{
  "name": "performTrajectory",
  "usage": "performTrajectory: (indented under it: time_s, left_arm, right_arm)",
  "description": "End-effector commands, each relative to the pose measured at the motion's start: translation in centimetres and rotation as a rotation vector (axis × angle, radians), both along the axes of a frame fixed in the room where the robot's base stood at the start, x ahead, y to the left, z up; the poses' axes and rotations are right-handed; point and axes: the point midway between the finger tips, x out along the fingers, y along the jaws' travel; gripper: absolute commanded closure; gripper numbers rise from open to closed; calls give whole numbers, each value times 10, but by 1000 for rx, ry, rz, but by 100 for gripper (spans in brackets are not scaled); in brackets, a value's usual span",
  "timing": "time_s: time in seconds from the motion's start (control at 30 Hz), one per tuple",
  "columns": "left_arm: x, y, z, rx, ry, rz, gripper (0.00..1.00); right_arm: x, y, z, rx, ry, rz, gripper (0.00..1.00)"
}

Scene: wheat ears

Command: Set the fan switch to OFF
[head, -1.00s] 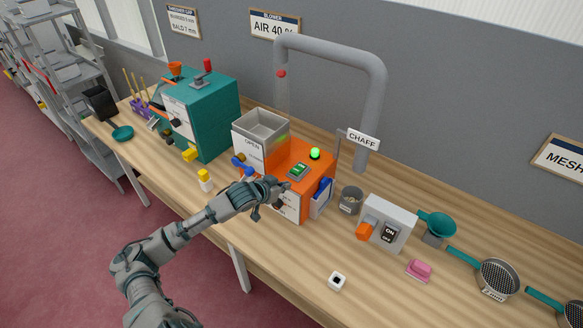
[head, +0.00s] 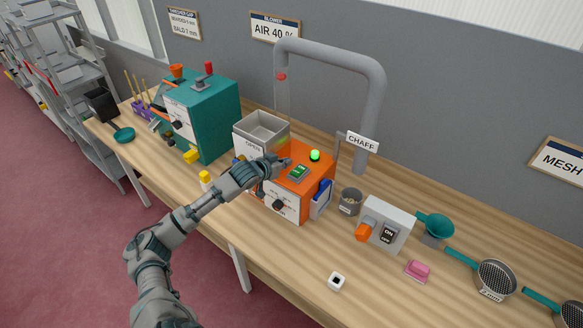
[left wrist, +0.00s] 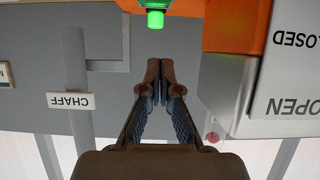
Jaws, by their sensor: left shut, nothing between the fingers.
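The orange machine (head: 318,180) stands mid-bench. A green rocker switch (head: 299,172) is on its top, and its marking is too small to read. A lit green lamp (head: 315,155) is behind the switch, and shows upside down in the left wrist view (left wrist: 155,19). My left gripper (head: 286,163) is shut and empty, just left of the rocker. In the left wrist view its fingertips (left wrist: 166,63) are together, apart from the lamp; the rocker is out of that view. My right gripper is not in view.
A grey hopper (head: 262,127) labelled OPEN stands close behind my left gripper. A grey pipe (head: 376,100) rises behind the machine. A grey box (head: 401,222) has an orange knob and an ON switch.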

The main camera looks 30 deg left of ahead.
Motion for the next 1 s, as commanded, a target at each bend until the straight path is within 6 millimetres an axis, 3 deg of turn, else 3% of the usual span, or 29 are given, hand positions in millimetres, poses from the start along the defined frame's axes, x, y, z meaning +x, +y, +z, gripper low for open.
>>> performTrajectory:
  time_s: [0.23,0.33,0.5,1.0]
  left_arm:
    - [47,-7,-19,-1,-1,0,100]
    - [39,-5,-39,2,4,-1,100]
    - [36,-3,-55,0,0,-1,100]
    - [35,-4,-64,0,-11,0,100]
  right_arm:
    - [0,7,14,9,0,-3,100]
    - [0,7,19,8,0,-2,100]
    - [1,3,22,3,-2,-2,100]
    - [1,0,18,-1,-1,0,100]
